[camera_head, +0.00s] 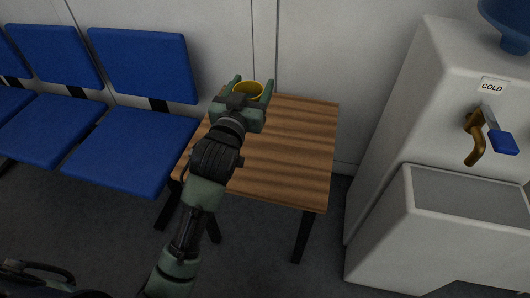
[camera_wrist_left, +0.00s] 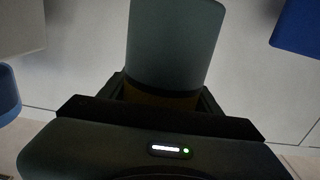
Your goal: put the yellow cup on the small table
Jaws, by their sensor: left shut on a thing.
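The yellow cup (camera_head: 248,88) is between the fingers of my left gripper (camera_head: 250,92); its rim and open top show, and the gripper hides most of its body. The left gripper is shut on it. Both are over the far left part of the small table (camera_head: 295,150), which has a striped wooden top and dark legs. I cannot tell whether the cup touches the tabletop. In the left wrist view, a dark yellow-brown strip of the cup (camera_wrist_left: 160,98) shows below a large grey-green shape. My right gripper is not in view.
Blue chairs (camera_head: 145,65) stand in a row left of the table. A white water dispenser (camera_head: 425,120) with a tap stands to the right. A pale wall is close behind the table. The tabletop's middle and right are bare.

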